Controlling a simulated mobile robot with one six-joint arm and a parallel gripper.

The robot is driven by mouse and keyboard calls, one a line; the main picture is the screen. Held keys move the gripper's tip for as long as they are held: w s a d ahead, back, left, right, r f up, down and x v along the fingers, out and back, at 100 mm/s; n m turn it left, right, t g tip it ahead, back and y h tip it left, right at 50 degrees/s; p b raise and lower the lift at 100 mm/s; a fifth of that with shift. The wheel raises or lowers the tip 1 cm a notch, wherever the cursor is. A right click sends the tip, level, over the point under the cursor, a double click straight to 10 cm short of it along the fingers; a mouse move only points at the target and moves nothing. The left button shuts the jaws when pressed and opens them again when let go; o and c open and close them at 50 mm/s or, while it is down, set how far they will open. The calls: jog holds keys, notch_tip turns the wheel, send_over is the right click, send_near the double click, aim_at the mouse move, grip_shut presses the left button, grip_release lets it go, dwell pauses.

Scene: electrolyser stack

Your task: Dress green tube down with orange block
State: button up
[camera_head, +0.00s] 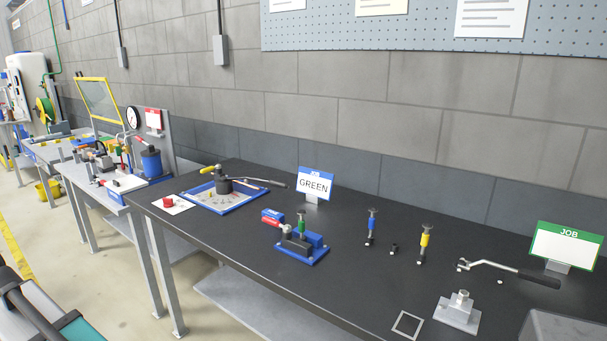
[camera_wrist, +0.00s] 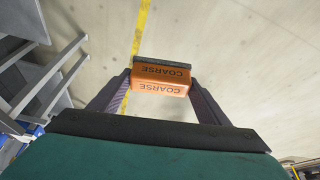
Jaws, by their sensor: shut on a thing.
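In the wrist view my gripper (camera_wrist: 160,84) is shut on an orange block (camera_wrist: 160,88) marked COARSE, with a dark layer along one face. The block is held over bare floor, away from the benches. In the head view the green tube (camera_head: 301,227) stands upright in a small blue-based fixture (camera_head: 313,259) on the black bench. Its lower end is hidden by the fixture. The gripper and orange block do not show in the head view.
A blue tray (camera_head: 220,195) with a long-handled tool lies left. Another cluttered bench (camera_head: 115,182) stands further left.

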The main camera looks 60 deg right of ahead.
jog(key=s+d+r+m+g+h+p, duration=0.1)
jog(key=s+d+r+m+p, duration=0.3)
jog(key=d, duration=0.9)
jog(key=s+d+r+m+g+h+p, duration=0.1)
jog(key=s+d+r+m+h+p, duration=0.15)
jog(key=d+m, duration=0.7)
jog(key=s+d+r+m+g+h+p, duration=0.1)
jog(key=s+d+r+p, duration=0.3)
jog(key=d, duration=1.3)
jog(key=s+d+r+m+g+p, duration=0.1)
jog(key=s+d+r+m+p, duration=0.2)
jog(key=s+d, duration=0.5)
jog(key=s+d+r+m+g+y+p, duration=0.1)
jog(key=s+d+r+m+g+p, duration=0.1)
jog(key=s+d+m, duration=0.4)
jog(key=s+d+r+m+g+y+p, duration=0.1)
jog(key=s+d+r+m+p, duration=0.3)
jog(key=s+d, duration=0.8)
notch_tip(320, 180, up, 2)
jog(key=shift+s+r+m+g+p, duration=0.1)
jog(key=shift+s+m+g+p, duration=0.25)
jog(key=shift+s+m, duration=0.65)
jog(key=shift+s+n, duration=0.25)
